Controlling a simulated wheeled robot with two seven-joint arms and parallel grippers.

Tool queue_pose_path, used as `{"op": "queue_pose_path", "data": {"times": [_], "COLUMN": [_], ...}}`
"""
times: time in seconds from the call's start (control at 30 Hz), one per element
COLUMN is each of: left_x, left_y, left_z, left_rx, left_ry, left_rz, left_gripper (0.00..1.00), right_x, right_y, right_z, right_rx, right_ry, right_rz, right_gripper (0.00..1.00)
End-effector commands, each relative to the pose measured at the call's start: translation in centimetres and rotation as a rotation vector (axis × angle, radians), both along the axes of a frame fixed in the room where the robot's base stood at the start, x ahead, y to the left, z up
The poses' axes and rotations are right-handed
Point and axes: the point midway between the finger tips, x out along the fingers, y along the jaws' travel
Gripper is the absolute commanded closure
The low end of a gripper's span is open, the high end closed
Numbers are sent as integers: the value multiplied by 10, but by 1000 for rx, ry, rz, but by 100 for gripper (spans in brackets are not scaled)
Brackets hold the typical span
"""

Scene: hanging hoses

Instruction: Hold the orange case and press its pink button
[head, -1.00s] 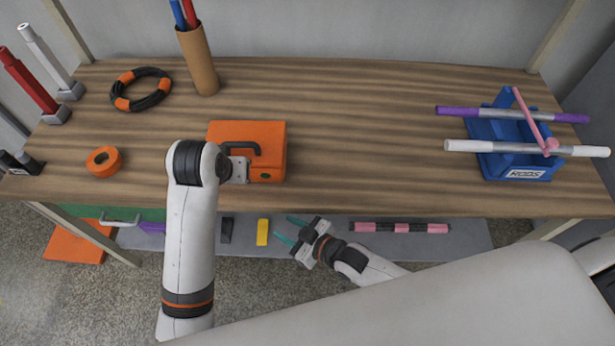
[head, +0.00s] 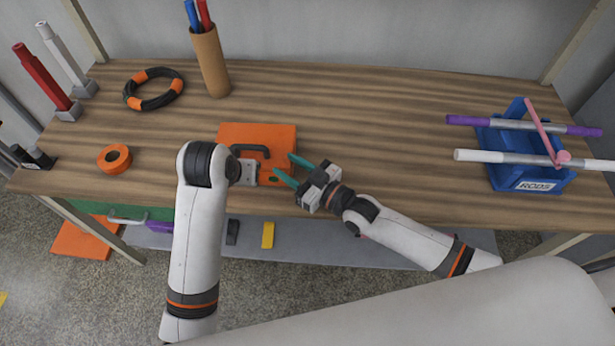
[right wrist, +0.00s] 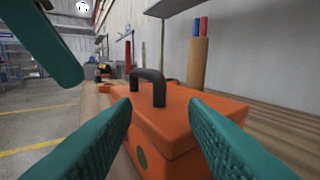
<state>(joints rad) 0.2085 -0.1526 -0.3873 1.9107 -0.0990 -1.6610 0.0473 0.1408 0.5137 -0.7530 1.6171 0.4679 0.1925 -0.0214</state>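The orange case (head: 275,137) with a black handle lies on the table. In the right wrist view the case (right wrist: 190,106) stands ahead, a dark round spot on its near face. No pink button shows in either view. My left gripper (head: 247,172) is at the case's front left, by the handle; its fingers are hidden in the head view, so its grip cannot be told. My right gripper (head: 282,166) is open at the case's right front, its teal fingers pointing at it. A teal finger, apparently the left gripper's, shows at the upper left in the right wrist view.
An orange tape roll (head: 115,159), a black-orange ring (head: 154,89) and a cardboard tube with pens (head: 210,62) stand on the left. A blue rods holder (head: 525,178) with rods is on the right. The table middle is clear.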

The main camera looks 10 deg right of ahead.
Motion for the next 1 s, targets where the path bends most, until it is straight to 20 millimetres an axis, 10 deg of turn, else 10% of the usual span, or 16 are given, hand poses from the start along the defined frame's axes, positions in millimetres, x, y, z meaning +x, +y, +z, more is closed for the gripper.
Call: {"op": "queue_pose_path", "data": {"times": [0.7, 1.0], "left_x": [0, 0], "left_y": [0, 0], "left_z": [0, 0], "left_rx": [0, 0], "left_ry": [0, 0], "left_rz": [0, 0], "left_gripper": [64, 64], "right_x": [39, 39], "right_y": [32, 32], "right_z": [0, 0], "right_rx": [-1, -1], "right_ry": [2, 1], "right_rz": [0, 0], "right_gripper": [60, 100]}}
